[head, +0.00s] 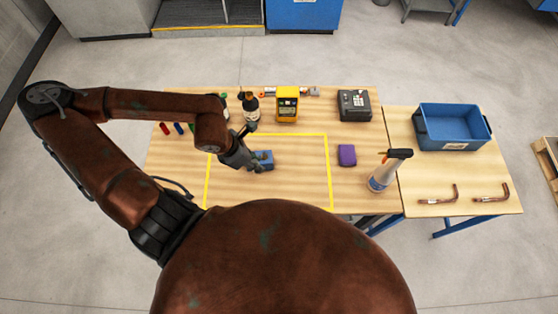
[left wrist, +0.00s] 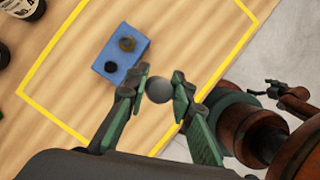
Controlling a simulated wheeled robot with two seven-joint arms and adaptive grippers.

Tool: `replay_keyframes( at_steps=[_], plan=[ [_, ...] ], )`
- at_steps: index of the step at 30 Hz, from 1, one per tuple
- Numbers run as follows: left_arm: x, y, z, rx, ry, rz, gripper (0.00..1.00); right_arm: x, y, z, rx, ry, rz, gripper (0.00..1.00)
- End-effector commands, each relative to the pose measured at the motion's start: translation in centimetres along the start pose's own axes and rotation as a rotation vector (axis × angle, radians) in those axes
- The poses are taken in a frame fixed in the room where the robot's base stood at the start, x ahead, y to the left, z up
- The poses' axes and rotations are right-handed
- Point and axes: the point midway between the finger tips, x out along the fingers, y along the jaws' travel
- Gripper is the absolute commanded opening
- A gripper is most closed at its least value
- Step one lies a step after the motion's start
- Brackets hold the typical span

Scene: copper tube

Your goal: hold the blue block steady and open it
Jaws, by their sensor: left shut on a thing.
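The blue block (head: 265,158) stands on the table inside the yellow outline. In the left wrist view the blue block (left wrist: 128,60) has a brown ring and a dark round spot on its top. My left gripper (head: 252,161) is beside the block in the head view. In the left wrist view its fingers (left wrist: 160,82) are closed on a small dark grey round thing (left wrist: 158,92), apart from the block in the picture. My right gripper (left wrist: 265,87) is small at the right of that view, and its jaws cannot be made out.
A purple box (head: 347,155) and a spray bottle (head: 386,172) stand right of the outline. A yellow device (head: 287,104), a dark bottle (head: 250,108) and a black device (head: 354,105) are behind. A blue bin (head: 453,126) and bent copper tubes (head: 438,198) are on the right table.

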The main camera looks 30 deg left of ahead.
Motion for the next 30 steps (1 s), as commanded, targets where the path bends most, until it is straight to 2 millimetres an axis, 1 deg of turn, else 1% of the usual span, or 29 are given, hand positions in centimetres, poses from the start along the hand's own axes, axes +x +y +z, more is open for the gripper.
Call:
replay_keyframes(
  at_steps=[1, 8, 12, 15, 19, 21, 28, 30],
  plan=[
    [0.7, 0.1, 0.8, -0.002, -0.007, -0.005, 0.00, 0.2, -0.1, 0.1, 0.000, -0.002, -0.001, 0.92],
    [3.7, 1.2, 3.8, -0.001, -0.006, -0.004, 0.00, -0.2, -0.1, 0.1, 0.000, -0.001, -0.002, 0.92],
    [6.0, 1.8, 6.1, 0.001, -0.004, -0.006, 0.00, -0.7, -0.1, -0.2, -0.001, 0.002, -0.001, 0.92],
    [8.6, 2.2, 6.5, 0.001, 0.000, -0.007, 0.00, -0.8, -0.1, -0.3, -0.001, 0.003, -0.001, 0.92],
    [11.0, 2.7, 7.2, 0.003, 0.001, -0.005, 0.00, -0.9, -0.1, -0.5, -0.001, 0.005, -0.001, 0.92],
    [11.8, 3.0, 7.4, 0.003, 0.001, -0.004, 0.00, -1.0, 0.0, -0.5, -0.001, 0.006, -0.001, 0.92],
    [13.3, 3.2, 7.8, 0.003, 0.002, -0.004, 0.00, -1.1, 0.1, -0.6, -0.002, 0.007, 0.001, 0.92],
    [14.1, 3.2, 7.5, 0.003, 0.003, -0.004, 0.00, -1.4, 0.2, -0.6, -0.002, 0.007, 0.002, 0.92]
  ],
)
